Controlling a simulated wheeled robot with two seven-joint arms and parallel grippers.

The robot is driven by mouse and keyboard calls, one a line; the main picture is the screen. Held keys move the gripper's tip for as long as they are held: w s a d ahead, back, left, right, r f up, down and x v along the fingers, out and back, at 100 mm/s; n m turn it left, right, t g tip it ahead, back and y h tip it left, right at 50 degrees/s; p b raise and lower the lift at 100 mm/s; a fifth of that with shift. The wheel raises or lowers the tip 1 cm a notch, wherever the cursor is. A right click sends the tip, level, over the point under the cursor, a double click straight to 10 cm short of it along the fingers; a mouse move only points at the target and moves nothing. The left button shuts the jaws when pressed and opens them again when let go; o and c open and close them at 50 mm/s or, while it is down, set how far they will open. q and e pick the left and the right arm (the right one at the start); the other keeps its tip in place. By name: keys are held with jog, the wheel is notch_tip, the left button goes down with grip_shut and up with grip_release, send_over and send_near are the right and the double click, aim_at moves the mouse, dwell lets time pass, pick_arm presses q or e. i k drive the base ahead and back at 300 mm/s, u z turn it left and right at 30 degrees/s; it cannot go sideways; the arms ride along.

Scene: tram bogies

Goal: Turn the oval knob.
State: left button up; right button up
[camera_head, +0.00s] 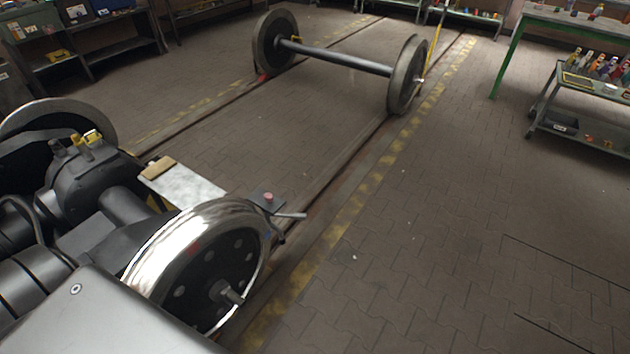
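No part that I can clearly make out as an oval knob shows. A small pinkish round piece (268,196) sits on a dark plate beside the near shiny wheel (205,265) of the bogie at the left; it is too small to tell its shape. Yellow fittings (93,138) stand on top of the dark housing (90,175) between the bogie's wheels. Neither of my grippers is in view.
A loose wheelset (340,58) stands on the rails behind the bogie. A green-legged table (570,22) and a low trolley with bottles (590,95) stand at the upper right. Shelves (110,35) line the back left. The paved floor (450,220) at right is clear.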

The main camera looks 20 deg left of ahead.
aim_at(269, 198)
jog(key=z, duration=0.2)
jog(key=i, duration=1.2)
jog(key=u, duration=0.85)
jog(key=i, duration=1.15)
jog(key=u, duration=0.8)
